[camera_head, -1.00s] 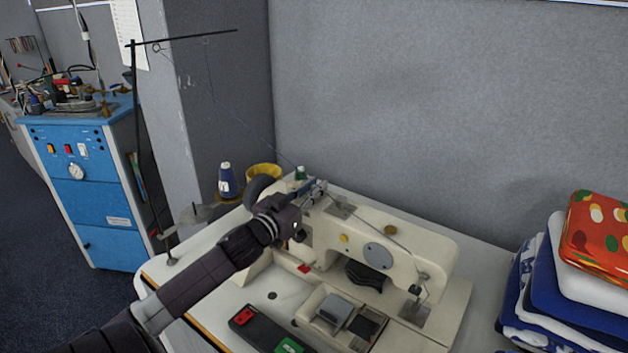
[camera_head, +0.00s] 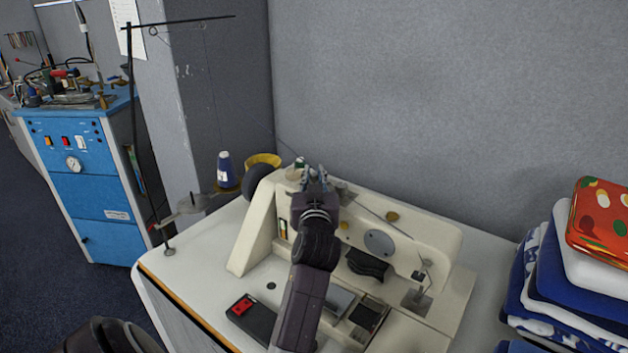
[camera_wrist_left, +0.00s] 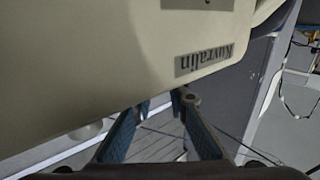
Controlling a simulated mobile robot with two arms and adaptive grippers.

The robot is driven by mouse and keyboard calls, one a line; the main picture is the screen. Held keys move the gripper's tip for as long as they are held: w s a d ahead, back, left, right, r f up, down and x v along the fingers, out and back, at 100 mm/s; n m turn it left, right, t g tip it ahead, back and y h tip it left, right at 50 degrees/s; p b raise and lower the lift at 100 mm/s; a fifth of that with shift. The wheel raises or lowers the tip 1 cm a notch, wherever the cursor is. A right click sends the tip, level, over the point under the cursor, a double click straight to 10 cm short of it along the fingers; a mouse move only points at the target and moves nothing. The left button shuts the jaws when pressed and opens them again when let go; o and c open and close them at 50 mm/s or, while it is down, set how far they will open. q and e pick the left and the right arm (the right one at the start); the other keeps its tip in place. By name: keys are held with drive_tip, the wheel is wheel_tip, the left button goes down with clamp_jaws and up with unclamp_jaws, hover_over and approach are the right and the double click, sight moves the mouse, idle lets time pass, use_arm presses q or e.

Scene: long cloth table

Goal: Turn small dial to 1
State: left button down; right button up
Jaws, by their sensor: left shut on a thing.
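The cream sewing machine (camera_head: 262,222) stands on the white table. My left gripper (camera_head: 316,178) is at the top rear edge of the machine, its fingers close together. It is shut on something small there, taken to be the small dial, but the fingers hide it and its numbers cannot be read. A pale round part (camera_wrist_left: 90,131) shows left of the fingers.
A thread stand (camera_head: 133,110) rises at the left. A black switch box (camera_head: 250,318) lies in front. Stacked fabric (camera_head: 545,290) fills the right. A grey wall is behind.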

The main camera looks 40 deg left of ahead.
sight(314, 174)
use_arm(q)
drive_tip(key=shift+y, duration=0.3)
use_arm(e)
drive_tip(key=shift+f, duration=0.2)
use_arm(q)
drive_tip(key=c, duration=2.1)
unclamp_jaws()
use_arm(e)
drive_tip(key=shift+d, duration=0.1)
use_arm(q)
wheel_tip(314, 174, up, 10)
